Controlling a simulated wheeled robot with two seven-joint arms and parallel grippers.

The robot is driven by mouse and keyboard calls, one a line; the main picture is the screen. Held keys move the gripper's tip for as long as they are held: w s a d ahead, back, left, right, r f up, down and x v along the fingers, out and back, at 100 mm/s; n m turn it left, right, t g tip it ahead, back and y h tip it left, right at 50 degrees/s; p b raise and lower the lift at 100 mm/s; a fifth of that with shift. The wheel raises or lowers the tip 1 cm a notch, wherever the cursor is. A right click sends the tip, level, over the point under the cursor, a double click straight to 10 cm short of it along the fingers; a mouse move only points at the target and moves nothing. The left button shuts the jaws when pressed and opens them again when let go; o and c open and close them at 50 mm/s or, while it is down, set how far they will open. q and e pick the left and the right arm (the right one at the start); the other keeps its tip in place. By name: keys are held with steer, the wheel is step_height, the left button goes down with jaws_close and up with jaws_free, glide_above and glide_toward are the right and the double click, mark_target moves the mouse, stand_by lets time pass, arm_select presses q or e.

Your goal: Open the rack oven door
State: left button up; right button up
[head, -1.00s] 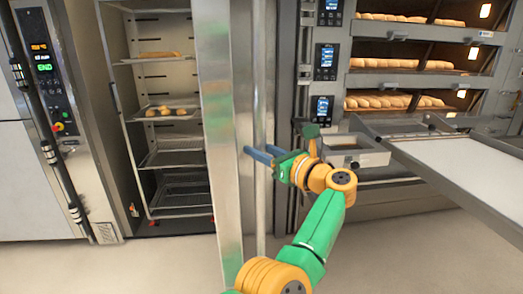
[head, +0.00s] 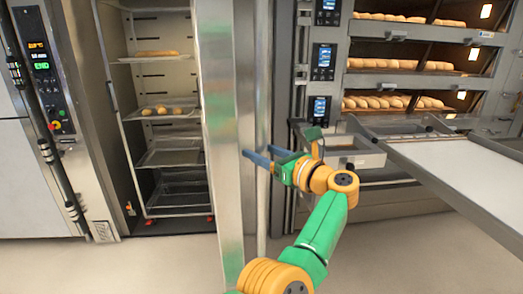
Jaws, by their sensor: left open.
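The rack oven door (head: 217,130) stands open, seen nearly edge-on as a tall steel panel in the middle of the head view. Its handle (head: 262,215) is a tall vertical bar on the door's right side. Behind the door's left edge the oven chamber shows, with a wheeled rack (head: 165,142) inside. My left gripper (head: 256,158) is open, with its blue fingers at the handle bar about mid-height, pointing left toward the door. I cannot tell whether the fingers touch the bar. My right gripper is not in view.
The rack oven's control panel (head: 42,65) is at the left. Deck ovens with loaves (head: 390,102) stand at the right. A loader table (head: 460,170) juts forward on the right, near my left arm. The floor (head: 140,265) in front of the chamber is clear.

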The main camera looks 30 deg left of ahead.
arm_select(q)
steer(key=shift+r, duration=0.1)
steer(key=b+v, duration=0.1)
steer(key=v, duration=0.1)
steer(key=b+v, duration=0.2)
steer(key=shift+d+f, duration=0.1)
steer(key=shift+f, duration=0.1)
steer(key=v, duration=0.3)
steer(key=shift+r, duration=0.15)
